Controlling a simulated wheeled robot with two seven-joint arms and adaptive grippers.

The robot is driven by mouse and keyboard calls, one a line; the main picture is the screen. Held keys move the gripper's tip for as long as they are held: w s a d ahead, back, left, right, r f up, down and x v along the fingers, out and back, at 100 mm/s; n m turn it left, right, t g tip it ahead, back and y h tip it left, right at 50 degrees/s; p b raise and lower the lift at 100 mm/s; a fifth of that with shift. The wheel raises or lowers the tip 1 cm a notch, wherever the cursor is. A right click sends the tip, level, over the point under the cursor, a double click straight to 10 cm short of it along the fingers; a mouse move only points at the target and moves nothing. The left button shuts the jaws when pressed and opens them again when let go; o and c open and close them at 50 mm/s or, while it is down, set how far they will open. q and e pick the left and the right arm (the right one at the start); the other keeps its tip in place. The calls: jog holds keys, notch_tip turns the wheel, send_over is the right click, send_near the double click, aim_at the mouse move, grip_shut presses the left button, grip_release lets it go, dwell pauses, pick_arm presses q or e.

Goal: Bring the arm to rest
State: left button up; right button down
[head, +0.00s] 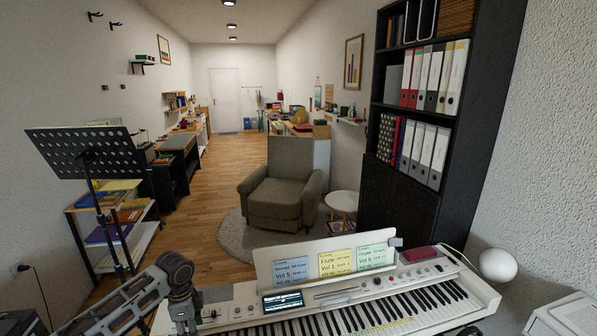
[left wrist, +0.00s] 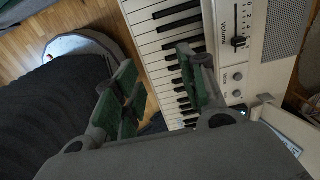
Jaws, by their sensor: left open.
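My left arm (head: 135,300) comes in from the lower left in the head view, with a dark joint at the left end of the digital piano (head: 245,315). In the left wrist view my left gripper (left wrist: 160,78) is open, its two green-padded fingers spread apart with nothing between them. Behind the fingers are the piano's keys (left wrist: 165,42) and its panel with a volume slider (left wrist: 237,38). I cannot tell the height of the fingertips above the keys. My right gripper is not clearly seen.
A stand with three cards (head: 325,262) rises behind the piano's panel. A music stand (head: 87,152) is at the left, a green armchair (head: 283,190) behind the piano, a black shelf (head: 400,205) with binders at the right. A white round lamp (head: 497,264) is beside the piano.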

pick_arm(q)
jog(key=s+d+f+n+t+h, duration=0.2)
jog(key=s+d+f+n, duration=0.25)
jog(key=s+d, duration=0.9)
jog(key=shift+s+a+r+n+t+y, duration=0.85)
jog(key=shift+s+a+n, duration=1.6)
jog(key=shift+s+n, duration=2.25)
jog(key=s+f+g, duration=0.2)
jog(key=s+f, duration=0.1)
jog(key=f, duration=2.9)
jog(key=s+a+f, duration=0.2)
jog(key=s+f, duration=0.8)
jog(key=s, duration=0.1)
jog(key=s+a+f+m, duration=0.1)
jog(key=s+a+f, duration=0.1)
jog(key=s+f, duration=0.9)
jog(key=shift+s+g, duration=0.3)
jog(key=shift+g, duration=0.05)
